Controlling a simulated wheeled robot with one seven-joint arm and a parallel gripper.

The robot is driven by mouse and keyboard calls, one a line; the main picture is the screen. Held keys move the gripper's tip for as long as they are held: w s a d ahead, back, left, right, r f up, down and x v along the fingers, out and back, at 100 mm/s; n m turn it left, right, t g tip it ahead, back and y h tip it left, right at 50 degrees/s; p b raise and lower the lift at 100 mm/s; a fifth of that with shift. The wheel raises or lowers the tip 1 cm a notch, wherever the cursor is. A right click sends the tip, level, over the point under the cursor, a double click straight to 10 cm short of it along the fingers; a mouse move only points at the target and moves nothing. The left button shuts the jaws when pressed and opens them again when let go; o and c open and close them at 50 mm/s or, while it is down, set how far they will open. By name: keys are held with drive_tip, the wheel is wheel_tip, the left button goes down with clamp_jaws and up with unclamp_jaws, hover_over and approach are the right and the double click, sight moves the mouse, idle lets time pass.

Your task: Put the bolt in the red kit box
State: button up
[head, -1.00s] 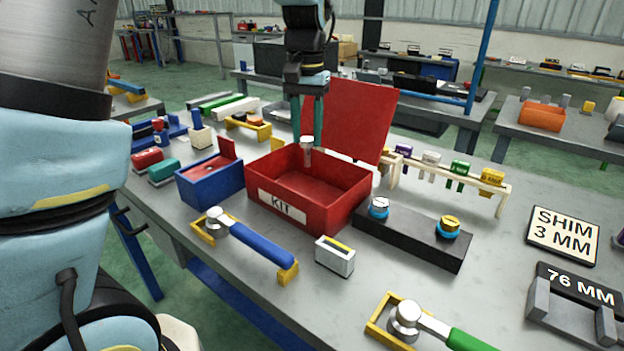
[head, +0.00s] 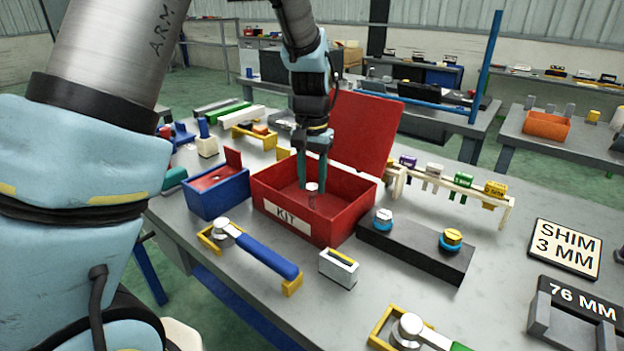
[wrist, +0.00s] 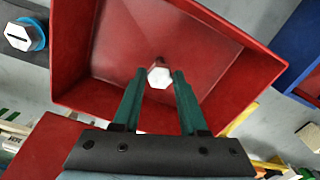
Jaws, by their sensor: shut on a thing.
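The red kit box (head: 278,225) stands open on the bench with its lid raised at the back and a KIT label on its front. My gripper (head: 312,185) reaches down into the box from above. Its green fingers are shut on the silver bolt (head: 311,187), whose hex head faces up in the head view. In the wrist view the bolt (wrist: 159,76) sits between the fingertips, over the red floor of the box (wrist: 110,45). I cannot tell whether the bolt touches the floor.
A small blue box (head: 222,200) stands close left of the kit box. A black block (head: 415,246) with two round pieces is to the right, and a rack of coloured tags (head: 450,183) lies behind it. A blue-handled tool (head: 265,257) lies in front.

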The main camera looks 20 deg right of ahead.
sight(312, 186)
drive_tip(key=o, duration=1.1)
wheel_tip(312, 186, up, 12)
drive_tip(key=b, duration=0.2)
drive_tip(key=w+a+f+n, duration=0.1)
drive_tip(key=a+f+n, duration=0.1)
drive_tip(key=a, duration=0.5)
drive_tip(key=w+a+f+n, duration=0.1)
drive_tip(key=w+a+f, duration=0.15)
drive_tip(key=a, duration=0.45)
drive_tip(key=s+a+f+n, duration=0.1)
drive_tip(key=s+a+f, duration=0.1)
drive_tip(key=a, duration=0.3)
drive_tip(key=s+a+f+n+t, duration=0.1)
drive_tip(key=s+a+f+n, duration=0.1)
drive_tip(key=a, duration=0.4)
drive_tip(key=s+a+f+n, duration=0.1)
drive_tip(key=s+a+f, duration=0.1)
drive_tip(key=s+a, duration=0.2)
drive_tip(key=shift+a+f+n+t, duration=0.2)
drive_tip(key=shift+a+n+t, duration=0.1)
drive_tip(key=shift+a, duration=0.75)
drive_tip(key=shift+w, duration=0.1)
